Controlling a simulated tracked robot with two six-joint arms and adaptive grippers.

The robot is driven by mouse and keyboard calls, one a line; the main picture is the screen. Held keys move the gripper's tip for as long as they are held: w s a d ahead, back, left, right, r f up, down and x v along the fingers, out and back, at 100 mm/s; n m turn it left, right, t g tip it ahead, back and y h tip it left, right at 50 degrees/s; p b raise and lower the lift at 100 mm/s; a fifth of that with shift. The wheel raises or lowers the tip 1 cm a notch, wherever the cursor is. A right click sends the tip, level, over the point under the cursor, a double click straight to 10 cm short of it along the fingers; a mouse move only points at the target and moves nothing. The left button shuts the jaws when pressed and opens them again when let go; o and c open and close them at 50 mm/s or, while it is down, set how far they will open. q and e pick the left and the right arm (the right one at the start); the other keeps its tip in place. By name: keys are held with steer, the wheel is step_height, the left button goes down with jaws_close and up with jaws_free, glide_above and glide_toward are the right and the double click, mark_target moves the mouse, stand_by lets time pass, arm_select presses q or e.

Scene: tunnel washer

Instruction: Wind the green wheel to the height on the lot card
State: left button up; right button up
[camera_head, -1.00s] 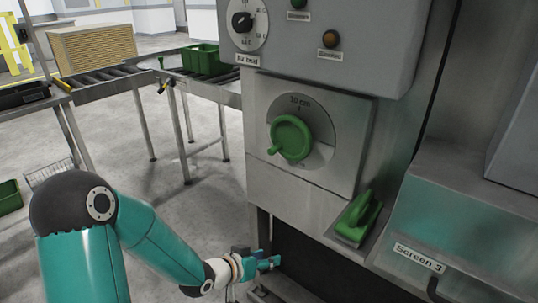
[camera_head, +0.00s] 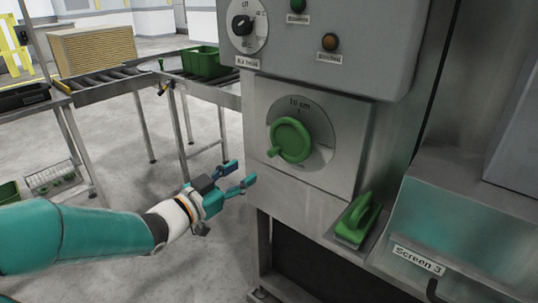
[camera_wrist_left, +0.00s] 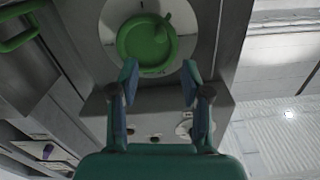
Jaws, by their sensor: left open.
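The green wheel (camera_head: 290,139) sits on a round grey dial plate on the machine's front, with its crank knob at the lower left. The plate (camera_head: 318,154) reads "10 cm" with a mark above the wheel. In the left wrist view the wheel (camera_wrist_left: 146,42) lies beyond the fingertips. My left gripper (camera_head: 240,174) is open and empty, below and left of the wheel and apart from it. It also shows in the left wrist view (camera_wrist_left: 158,82), fingers spread. My right gripper is not in view. No lot card can be made out.
A green handle (camera_head: 357,219) sticks out at the machine's lower right, beside the "Screen 3" housing (camera_head: 443,230). A black knob (camera_head: 241,24) and two lamps are above. Roller conveyors with a green crate (camera_head: 203,61) stand behind left. The floor between is clear.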

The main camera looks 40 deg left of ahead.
mark_target(269, 155)
arm_select(q)
steer(key=w, duration=0.3)
steer(key=w+p, duration=0.1)
steer(key=w, duration=0.3)
steer(key=w+d, duration=0.1)
steer(key=w, duration=0.2)
steer(key=shift+w, duration=0.2)
steer(key=shift+a, duration=0.1)
jaws_close()
steer(key=shift+d, duration=0.25)
steer(key=shift+a, duration=0.2)
